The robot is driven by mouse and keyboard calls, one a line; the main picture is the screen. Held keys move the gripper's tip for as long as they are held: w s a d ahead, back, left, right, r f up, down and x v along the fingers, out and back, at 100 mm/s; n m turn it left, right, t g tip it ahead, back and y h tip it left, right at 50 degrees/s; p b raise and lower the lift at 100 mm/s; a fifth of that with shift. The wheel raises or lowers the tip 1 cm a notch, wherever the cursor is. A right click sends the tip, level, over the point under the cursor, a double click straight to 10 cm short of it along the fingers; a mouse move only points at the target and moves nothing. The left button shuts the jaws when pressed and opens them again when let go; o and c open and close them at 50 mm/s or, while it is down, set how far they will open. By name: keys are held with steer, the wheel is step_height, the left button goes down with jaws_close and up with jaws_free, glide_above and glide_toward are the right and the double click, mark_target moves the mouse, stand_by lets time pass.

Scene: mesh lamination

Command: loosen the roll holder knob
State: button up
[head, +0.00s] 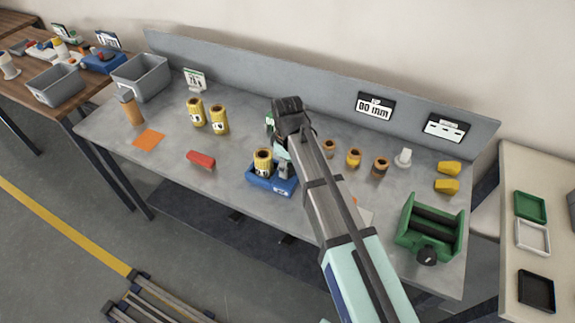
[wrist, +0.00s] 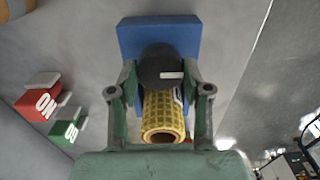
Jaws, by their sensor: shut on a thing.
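The roll holder has a blue base (head: 262,188) at the front middle of the grey table, with a yellow mesh roll (head: 263,157) standing on it. In the wrist view the blue base (wrist: 135,35) is at the top and the yellow roll (wrist: 163,115) below the knob. The dark round knob (wrist: 158,66) has a white mark. My gripper (wrist: 161,75) is shut on the knob, one finger on each side. In the head view my gripper (head: 283,158) points down over the holder beside the roll, and I cannot make out the knob clearly.
Two yellow rolls (head: 207,117) and a red object (head: 201,159) are to the left. Several small orange rolls (head: 353,157) stand to the right. A green roller device (head: 430,226) is at the right end. Red (wrist: 38,103) and green (wrist: 66,131) blocks show in the wrist view.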

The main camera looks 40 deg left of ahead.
steer(key=shift+f, duration=0.1)
stand_by(0.3)
steer(key=o, duration=1.2)
steer(key=shift+c, duration=0.2)
step_height(320, 180, up, 12)
